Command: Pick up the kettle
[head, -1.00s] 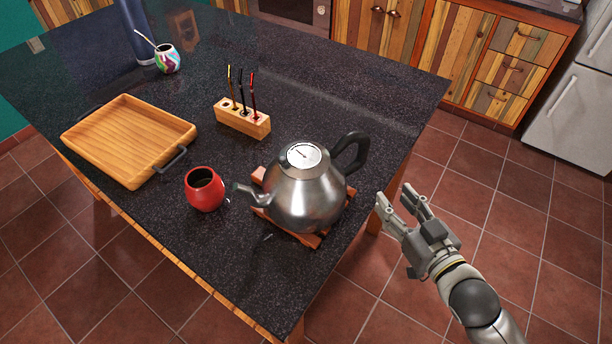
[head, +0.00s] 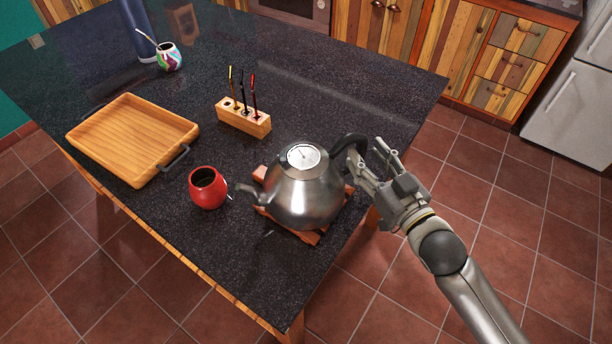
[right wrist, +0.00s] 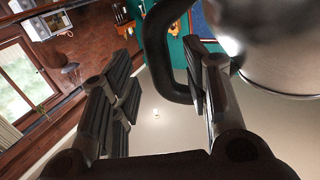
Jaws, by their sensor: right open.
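The steel kettle (head: 303,192) stands on a wooden trivet (head: 311,237) near the right edge of the dark table, its spout to the left. Its black handle (head: 343,144) is on the right side. My right gripper (head: 368,156) is open at the handle, partly covering it. In the right wrist view the kettle body (right wrist: 285,45) is at the upper right. There the handle (right wrist: 160,50) reaches down between the open fingers of my right gripper (right wrist: 165,105), close to the right finger. I cannot tell whether they touch. My left gripper is not in view.
A red cup (head: 208,188) stands close to the kettle's spout. A wooden tray (head: 88,137) with a dark handle lies at the left. A wooden holder (head: 243,118) with several thin sticks, a painted gourd cup (head: 169,57) and a blue bottle (head: 140,35) stand farther back.

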